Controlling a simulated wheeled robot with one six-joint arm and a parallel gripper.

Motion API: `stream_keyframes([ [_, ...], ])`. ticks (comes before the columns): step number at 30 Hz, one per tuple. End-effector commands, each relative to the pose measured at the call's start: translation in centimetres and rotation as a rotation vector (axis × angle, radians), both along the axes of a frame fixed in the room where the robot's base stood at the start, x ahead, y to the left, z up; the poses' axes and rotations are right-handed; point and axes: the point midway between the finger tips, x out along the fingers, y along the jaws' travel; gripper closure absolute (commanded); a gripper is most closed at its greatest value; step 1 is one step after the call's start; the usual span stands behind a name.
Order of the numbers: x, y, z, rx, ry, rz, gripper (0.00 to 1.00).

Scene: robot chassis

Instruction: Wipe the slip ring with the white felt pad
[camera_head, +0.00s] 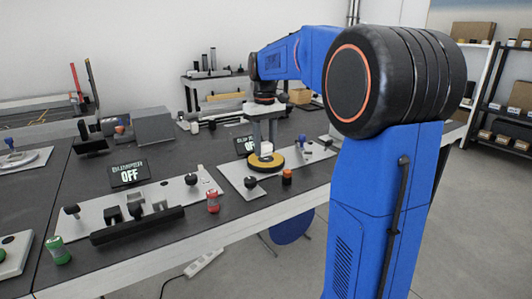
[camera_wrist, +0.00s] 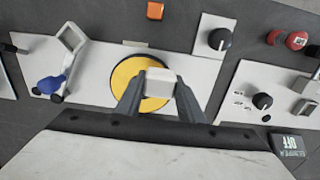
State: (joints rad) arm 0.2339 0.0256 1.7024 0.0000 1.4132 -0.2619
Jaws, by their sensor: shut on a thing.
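My gripper (camera_head: 264,145) points down over the bench and is shut on a white block (camera_wrist: 161,84), likely the felt pad. In the wrist view my gripper (camera_wrist: 160,96) has one finger on each side of it. A yellow disc with a black rim (camera_wrist: 124,77), likely the slip ring, lies below on a light plate (camera_wrist: 92,68). The disc also shows in the head view (camera_head: 270,165). The pad is over the disc's right part in the wrist view. I cannot tell whether it touches. Pad and fingers hide part of the disc.
An orange-capped cylinder (camera_head: 287,177) stands close to the disc. A display reading OFF (camera_head: 129,174) stands left, behind a panel of clamps. Bare dark bench top lies between.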

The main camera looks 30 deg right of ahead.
Motion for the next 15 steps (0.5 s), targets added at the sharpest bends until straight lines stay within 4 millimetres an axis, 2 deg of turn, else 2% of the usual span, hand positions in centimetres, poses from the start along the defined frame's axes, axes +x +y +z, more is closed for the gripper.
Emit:
stream_keyframes([
  [9,-0.7,0.7,2.9,0.000,-0.001,0.000,0.86],
  [15,-0.9,0.9,3.7,0.000,0.001,0.001,0.86],
])
